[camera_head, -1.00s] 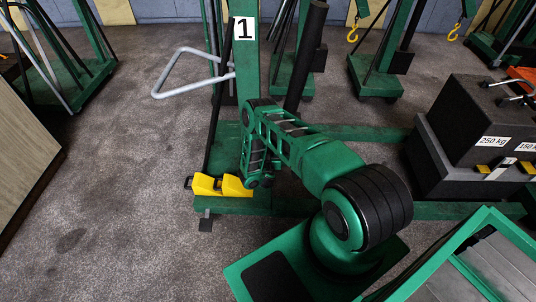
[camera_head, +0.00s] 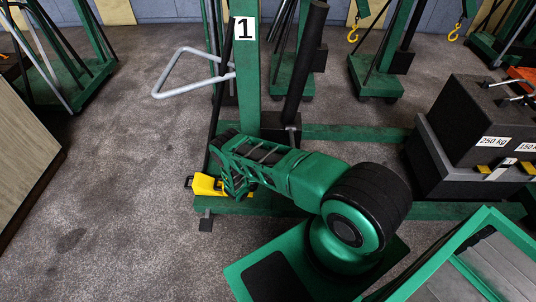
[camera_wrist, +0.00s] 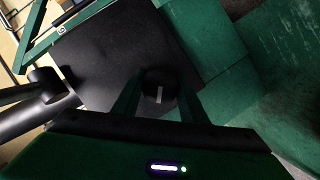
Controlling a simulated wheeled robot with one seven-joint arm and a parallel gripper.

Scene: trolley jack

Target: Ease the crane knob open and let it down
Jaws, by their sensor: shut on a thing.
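The round black knob (camera_wrist: 158,82) with a pale mark on its face is in the middle of the wrist view. My gripper (camera_wrist: 156,96) has its two green fingers on either side of the knob and is shut on it. The green crane (camera_head: 249,80) with the number 1 plate stands upright in the head view. In that view my arm reaches to the crane's foot and hides the gripper and the knob. A slanted black cylinder (camera_head: 304,70) stands beside the post.
A yellow block (camera_head: 206,186) lies at the crane's base, partly behind my arm. A grey bar handle (camera_head: 185,75) juts out left of the post. Black weights (camera_head: 484,128) marked 250 kg stand at right. Other cranes line the back.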

